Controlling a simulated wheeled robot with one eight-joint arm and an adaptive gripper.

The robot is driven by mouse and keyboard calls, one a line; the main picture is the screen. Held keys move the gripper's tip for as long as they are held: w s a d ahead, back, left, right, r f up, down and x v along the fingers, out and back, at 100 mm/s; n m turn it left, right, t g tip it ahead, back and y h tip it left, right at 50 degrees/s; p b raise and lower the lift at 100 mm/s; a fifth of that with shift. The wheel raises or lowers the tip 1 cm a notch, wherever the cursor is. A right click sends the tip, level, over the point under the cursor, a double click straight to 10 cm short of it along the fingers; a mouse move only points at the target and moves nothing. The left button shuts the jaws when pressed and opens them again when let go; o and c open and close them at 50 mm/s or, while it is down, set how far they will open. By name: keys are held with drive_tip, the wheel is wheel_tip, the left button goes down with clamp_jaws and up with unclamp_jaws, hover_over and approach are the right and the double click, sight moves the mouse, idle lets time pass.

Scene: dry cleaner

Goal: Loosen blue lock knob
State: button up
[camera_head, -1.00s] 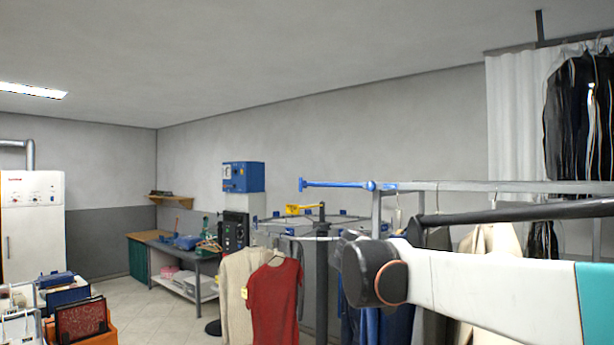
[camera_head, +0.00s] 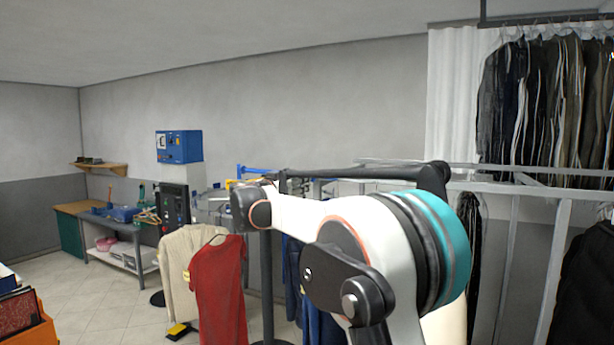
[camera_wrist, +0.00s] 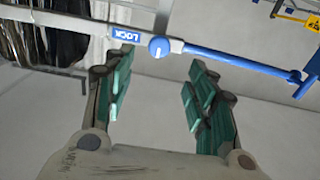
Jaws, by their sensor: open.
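The blue lock knob (camera_wrist: 159,47) is round with a white mark on its face. In the wrist view it sits on a pale rail (camera_wrist: 85,27), beside a blue label reading LOCK (camera_wrist: 126,35). A blue rod (camera_wrist: 240,62) runs from the knob to the right. My gripper (camera_wrist: 157,85) is open and empty, its green-padded fingers spread left and right of the knob in the picture. The knob appears beyond the fingertips, apart from them. In the head view my arm hides the knob, and only part of the blue rod (camera_head: 256,170) shows behind it.
Dark garments (camera_head: 545,95) hang at the upper right near a white curtain (camera_head: 452,90). Metal rack posts (camera_head: 508,255) stand to the right. The floor at left is partly clear.

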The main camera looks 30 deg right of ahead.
drive_tip(key=p+x, duration=0.2)
drive_tip(key=x, duration=0.7)
drive_tip(key=shift+d, duration=0.25)
drive_tip(key=shift+w, duration=0.1)
drive_tip(key=c, duration=1.1)
